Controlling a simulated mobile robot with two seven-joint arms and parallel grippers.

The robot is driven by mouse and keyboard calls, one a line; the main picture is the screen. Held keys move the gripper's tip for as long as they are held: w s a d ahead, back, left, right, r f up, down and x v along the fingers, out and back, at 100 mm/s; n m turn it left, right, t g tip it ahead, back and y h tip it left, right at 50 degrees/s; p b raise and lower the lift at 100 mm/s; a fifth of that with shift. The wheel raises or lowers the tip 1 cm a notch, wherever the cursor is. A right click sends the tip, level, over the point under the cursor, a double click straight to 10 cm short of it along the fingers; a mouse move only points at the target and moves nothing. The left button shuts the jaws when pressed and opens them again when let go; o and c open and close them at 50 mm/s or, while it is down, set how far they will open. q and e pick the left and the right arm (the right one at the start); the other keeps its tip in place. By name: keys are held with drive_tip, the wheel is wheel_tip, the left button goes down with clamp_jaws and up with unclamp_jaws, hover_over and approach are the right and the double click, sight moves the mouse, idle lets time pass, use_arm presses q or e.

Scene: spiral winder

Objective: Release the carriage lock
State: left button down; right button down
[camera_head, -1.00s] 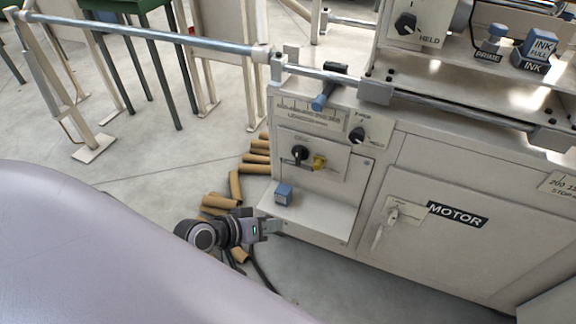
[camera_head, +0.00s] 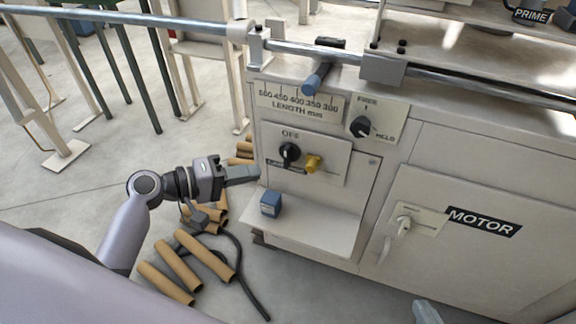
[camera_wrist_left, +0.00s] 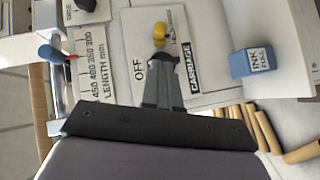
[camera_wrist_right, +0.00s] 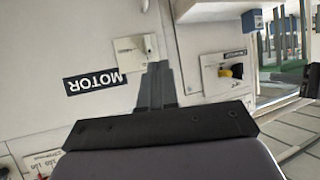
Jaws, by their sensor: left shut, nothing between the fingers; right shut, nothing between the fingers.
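A FREE/HELD selector with a black knob (camera_head: 360,127) is on the machine's front, right of the LENGTH scale. In the left wrist view that panel's label (camera_wrist_left: 188,66) reads CARRIAGE; the yellow knob (camera_wrist_left: 159,34) is just beyond the fingertips. My left gripper (camera_head: 256,173) is shut and empty, left of the panel.
A blue INK FULL box (camera_head: 271,204) stands on the shelf (camera_head: 315,228) below the panel. A blue-ended lever (camera_head: 313,82) sticks out above the LENGTH scale. Cardboard tubes (camera_head: 180,263) and a dark cable lie on the floor. The MOTOR door has a handle (camera_head: 402,228).

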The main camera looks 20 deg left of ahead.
sight(313, 168)
use_arm(q)
drive_tip(key=b+x, duration=0.1)
drive_tip(key=x, duration=0.9)
drive_tip(key=shift+b, duration=0.4)
use_arm(e)
drive_tip(key=shift+w+a+y, duration=0.25)
drive_tip(key=shift+a+y, duration=0.15)
drive_tip(key=shift+a, duration=0.15)
use_arm(q)
drive_tip(key=shift+r, duration=0.1)
drive_tip(key=d+p, duration=0.1)
drive_tip(key=d, duration=0.2)
drive_tip(key=shift+d+r, duration=0.15)
drive_tip(key=shift+d+p, duration=0.35)
drive_tip(key=shift+d, duration=0.55)
use_arm(e)
drive_tip(key=shift+s+d+f+h, duration=0.2)
drive_tip(key=shift+s+d+h, duration=0.2)
drive_tip(key=shift+d, duration=0.15)
